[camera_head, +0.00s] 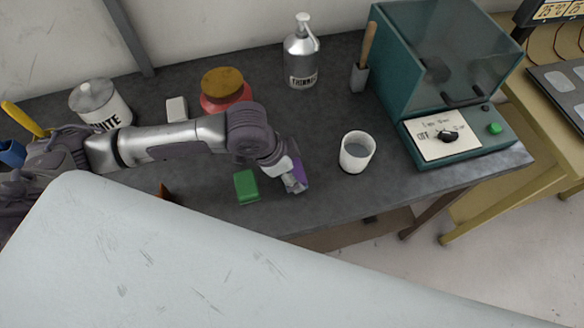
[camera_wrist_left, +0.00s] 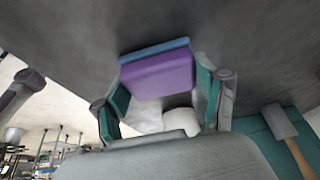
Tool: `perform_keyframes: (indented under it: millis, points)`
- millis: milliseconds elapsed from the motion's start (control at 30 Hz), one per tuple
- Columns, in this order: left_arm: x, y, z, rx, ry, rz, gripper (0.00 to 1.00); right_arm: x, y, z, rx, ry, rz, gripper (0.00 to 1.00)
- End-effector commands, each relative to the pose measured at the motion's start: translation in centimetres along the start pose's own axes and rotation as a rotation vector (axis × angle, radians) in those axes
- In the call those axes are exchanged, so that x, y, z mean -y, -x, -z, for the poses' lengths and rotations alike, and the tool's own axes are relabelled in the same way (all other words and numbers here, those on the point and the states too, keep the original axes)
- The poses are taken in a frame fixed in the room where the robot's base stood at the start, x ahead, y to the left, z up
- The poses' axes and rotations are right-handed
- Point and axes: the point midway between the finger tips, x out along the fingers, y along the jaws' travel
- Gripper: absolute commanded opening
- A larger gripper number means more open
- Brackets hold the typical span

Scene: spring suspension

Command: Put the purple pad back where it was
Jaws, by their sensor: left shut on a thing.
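My left gripper (camera_head: 296,181) is shut on the purple pad (camera_head: 303,169), near the front edge of the dark table. In the left wrist view the purple pad (camera_wrist_left: 158,76), with a blue strip along its far edge, sits between the two fingers of the left gripper (camera_wrist_left: 162,88). In the head view the gripper partly hides the pad, and I cannot tell whether it touches the table. A similar green block (camera_head: 246,187) lies on the table just left of the gripper. My right gripper is not in view.
A white cup (camera_head: 356,152) stands right of the gripper. A teal machine (camera_head: 455,142) stands at the right. A metal bottle (camera_head: 301,58), a red jar (camera_head: 225,100), a white block (camera_head: 176,109) and a white can (camera_head: 100,104) stand farther back. An orange piece (camera_head: 164,191) shows below my arm.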

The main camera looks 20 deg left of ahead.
Motion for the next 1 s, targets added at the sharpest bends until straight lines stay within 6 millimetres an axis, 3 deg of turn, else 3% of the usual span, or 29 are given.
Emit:
perform_keyframes:
  millis: [267, 300, 433, 800, 1000]
  points:
    - [0.0, -0.2, -0.1, -0.001, 0.001, 0.0, 0.39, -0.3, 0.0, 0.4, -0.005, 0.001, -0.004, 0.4]
    - [0.0, -0.2, 0.0, -0.001, 0.001, 0.0, 0.77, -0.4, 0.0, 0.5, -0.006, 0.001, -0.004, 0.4]
    - [0.0, -0.2, 0.0, -0.001, 0.001, 0.0, 0.97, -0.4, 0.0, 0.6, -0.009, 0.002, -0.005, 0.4]
    - [0.0, 0.1, 0.1, -0.001, 0.0, 0.001, 0.97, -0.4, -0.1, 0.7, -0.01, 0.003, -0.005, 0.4]
    - [0.1, 2.7, 0.0, -0.002, 0.0, 0.004, 0.97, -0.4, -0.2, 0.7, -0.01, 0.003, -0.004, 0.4]
